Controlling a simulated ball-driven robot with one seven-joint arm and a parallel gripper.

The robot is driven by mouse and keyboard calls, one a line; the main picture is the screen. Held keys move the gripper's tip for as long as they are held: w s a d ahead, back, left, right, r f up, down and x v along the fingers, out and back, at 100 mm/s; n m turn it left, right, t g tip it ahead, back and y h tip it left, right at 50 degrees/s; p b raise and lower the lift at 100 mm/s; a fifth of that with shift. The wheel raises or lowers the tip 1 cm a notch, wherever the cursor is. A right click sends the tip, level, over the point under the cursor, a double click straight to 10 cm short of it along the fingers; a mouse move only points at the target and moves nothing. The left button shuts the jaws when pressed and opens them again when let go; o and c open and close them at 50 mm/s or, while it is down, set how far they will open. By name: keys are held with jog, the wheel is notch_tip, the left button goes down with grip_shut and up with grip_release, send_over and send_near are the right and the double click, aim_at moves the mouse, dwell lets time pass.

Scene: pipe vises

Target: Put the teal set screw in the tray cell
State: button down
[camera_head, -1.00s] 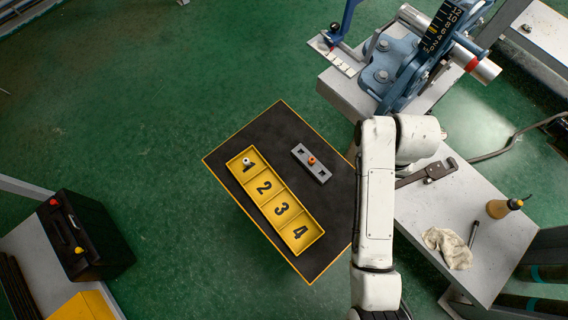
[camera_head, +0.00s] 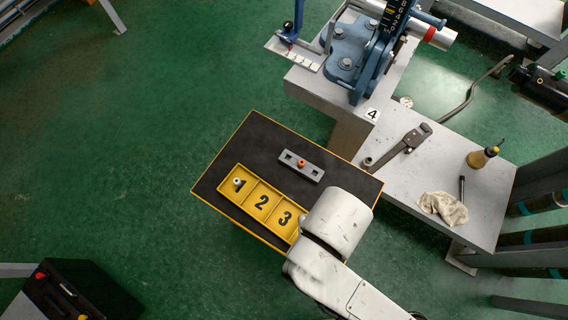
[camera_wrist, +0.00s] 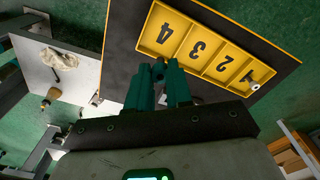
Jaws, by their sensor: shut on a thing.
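The yellow tray (camera_head: 222,194) lies on a dark table, with numbered cells; 1, 2 and 3 show in the head view, and my arm covers cell 4. The tray also shows in the wrist view (camera_wrist: 198,62), where cell 4 looks empty and is nearest my fingers. A small pale piece (camera_head: 237,182) stands in cell 1. My gripper (camera_wrist: 165,70) points toward the tray near cell 4, seemingly still short of it. It is shut on the teal set screw, which hardly stands out from the dark teal fingers. The head view hides the gripper.
A grey block (camera_head: 301,166) with an orange piece in it lies beside the tray. A workbench (camera_head: 400,185) at right carries a pipe wrench (camera_head: 408,143), a rag (camera_head: 443,208) and a bottle (camera_head: 482,157). A blue vise (camera_head: 350,55) stands behind. Green floor at left is open.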

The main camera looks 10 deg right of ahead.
jog(key=s+r, duration=0.2)
jog(key=s, duration=0.4)
send_near(285, 219)
jog(key=shift+s+d+f, duration=0.15)
jog(key=shift+d+f, duration=0.05)
jog(key=shift+d, duration=0.1)
jog(key=shift+a+f, duration=0.1)
jog(key=shift+f, duration=0.1)
jog(key=shift+w+f, duration=0.15)
jog(key=shift+f, duration=0.7)
jog(key=shift+w+f, duration=0.15)
jog(key=shift+f, duration=0.7)
jog(key=shift+f, duration=0.1)
jog(key=c, duration=1)
grip_release()
jog(key=shift+c, duration=0.2)
